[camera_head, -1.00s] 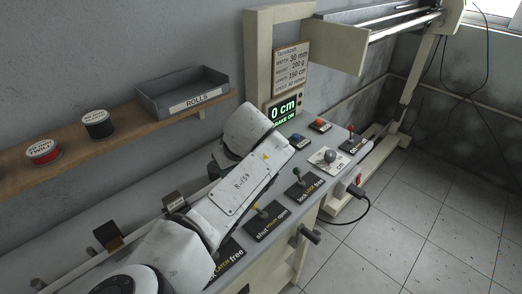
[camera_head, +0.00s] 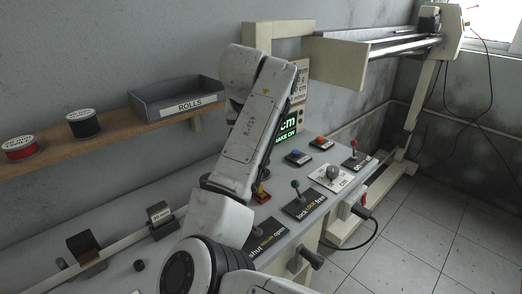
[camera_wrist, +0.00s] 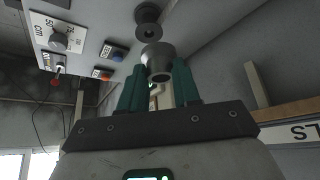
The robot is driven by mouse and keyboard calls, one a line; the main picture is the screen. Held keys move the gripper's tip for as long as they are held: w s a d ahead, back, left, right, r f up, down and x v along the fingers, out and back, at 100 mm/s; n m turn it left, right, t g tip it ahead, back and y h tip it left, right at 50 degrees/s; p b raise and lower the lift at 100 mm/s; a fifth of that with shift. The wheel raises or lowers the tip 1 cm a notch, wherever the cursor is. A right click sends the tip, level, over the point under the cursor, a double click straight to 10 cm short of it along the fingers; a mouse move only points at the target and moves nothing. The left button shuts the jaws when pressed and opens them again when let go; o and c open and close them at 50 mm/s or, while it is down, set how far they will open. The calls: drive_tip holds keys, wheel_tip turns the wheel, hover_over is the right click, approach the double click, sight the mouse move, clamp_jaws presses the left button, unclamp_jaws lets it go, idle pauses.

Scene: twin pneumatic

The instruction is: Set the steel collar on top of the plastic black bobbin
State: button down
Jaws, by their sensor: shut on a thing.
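The steel collar (camera_wrist: 157,59) is a grey tapered ring with a hole in its end. In the wrist view it sits between the green fingertips of my gripper (camera_wrist: 160,72), which is shut on it. A dark flanged, spool-like piece (camera_wrist: 148,14), which looks like the black bobbin, shows just beyond the collar at the top of that view. A gap shows between the two in this view; their true distance is unclear.
A grey ROLLS tray (camera_head: 180,108), a black roll (camera_head: 85,126) and a red roll (camera_head: 20,149) sit on the wall shelf.

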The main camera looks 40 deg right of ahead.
drive_tip(key=w+d+f, duration=0.1)
drive_tip(key=d+f, duration=0.1)
drive_tip(key=w+d+f, duration=0.1)
drive_tip(key=d+f, duration=0.1)
drive_tip(key=w+d+f+p, duration=0.1)
drive_tip(key=w+d+f, duration=0.1)
drive_tip(key=f, duration=0.1)
drive_tip(key=shift+d, duration=0.4)
drive_tip(key=f, duration=0.1)
drive_tip(key=f+p, duration=0.1)
drive_tip(key=shift+d+f, duration=0.3)
drive_tip(key=shift+f, duration=0.1)
drive_tip(key=shift+a+f, duration=0.1)
drive_tip(key=shift+f, duration=0.25)
drive_tip(key=shift+f+b, duration=0.3)
drive_tip(key=c, duration=0.8)
unclamp_jaws()
drive_tip(key=shift+a+r, duration=0.1)
drive_tip(key=shift+r, duration=0.5)
drive_tip(key=v, duration=1.1)
drive_tip(key=shift+r, duration=0.15)
drive_tip(key=shift+s, duration=0.1)
